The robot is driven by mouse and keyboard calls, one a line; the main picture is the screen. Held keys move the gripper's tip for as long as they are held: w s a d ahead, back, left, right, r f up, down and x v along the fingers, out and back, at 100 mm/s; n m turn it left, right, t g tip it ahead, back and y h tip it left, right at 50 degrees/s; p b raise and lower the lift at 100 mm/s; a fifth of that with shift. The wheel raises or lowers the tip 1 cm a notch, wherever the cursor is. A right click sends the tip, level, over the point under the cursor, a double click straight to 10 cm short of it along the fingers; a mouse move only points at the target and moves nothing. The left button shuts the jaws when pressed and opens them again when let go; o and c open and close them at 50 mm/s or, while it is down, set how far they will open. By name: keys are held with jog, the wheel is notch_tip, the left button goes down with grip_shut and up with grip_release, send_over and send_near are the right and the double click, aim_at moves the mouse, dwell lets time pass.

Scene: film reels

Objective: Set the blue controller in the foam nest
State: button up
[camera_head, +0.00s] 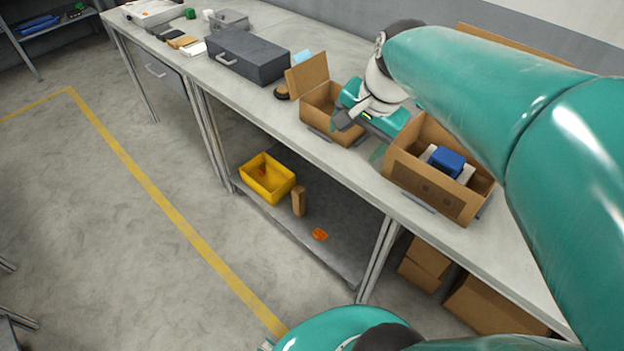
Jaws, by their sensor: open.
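The blue controller (447,160) is inside the open cardboard box on the right of the bench. Pale foam (466,174) shows beside it, which looks like the foam nest. The controller sits in or on this foam; I cannot tell how deep, as the box wall hides its lower part. My gripper (346,121) is to the left of that box, over the smaller open cardboard box, apart from the controller. It is open and nothing shows in it. Its fingers are small and partly hidden by my wrist.
The right cardboard box (425,184) and the smaller box (317,104) stand on the long bench (290,125). A dark grey case (247,55) lies farther left. A yellow bin (267,178) is on the shelf below. The floor in front is clear.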

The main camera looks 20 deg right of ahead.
jog(key=s+a+n+t, duration=0.2)
jog(key=s+a+n, duration=0.5)
jog(key=a+n, duration=0.4)
jog(key=shift+s+a+f+h, duration=0.25)
jog(key=shift+a+f+h, duration=0.15)
